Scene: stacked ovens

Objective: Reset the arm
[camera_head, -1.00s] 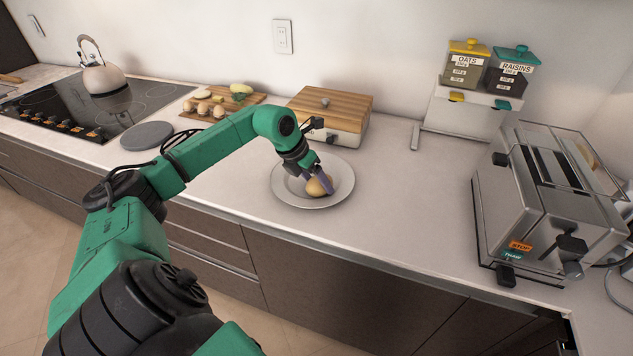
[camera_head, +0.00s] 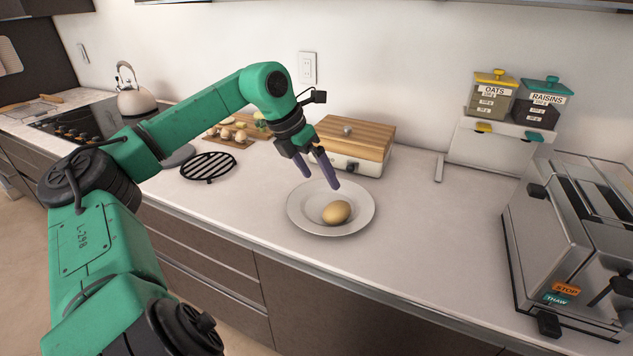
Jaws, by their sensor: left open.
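My left arm is green with black joints and comes in from the left. My left gripper (camera_head: 321,184) is open and empty, its two purple-grey fingers pointing down above the left part of a plate. The round light plate (camera_head: 301,217) lies on the counter. A brown, egg-like or potato-like item (camera_head: 336,212) rests on the plate, to the right of and below the fingertips, apart from them. My right gripper is not in view.
A wood-lidded box (camera_head: 355,140) stands right behind the gripper. A black round trivet (camera_head: 208,166) lies to the left. A toaster (camera_head: 570,240) and a dispenser (camera_head: 505,140) with oats and raisins are on the right. The counter between plate and toaster is clear.

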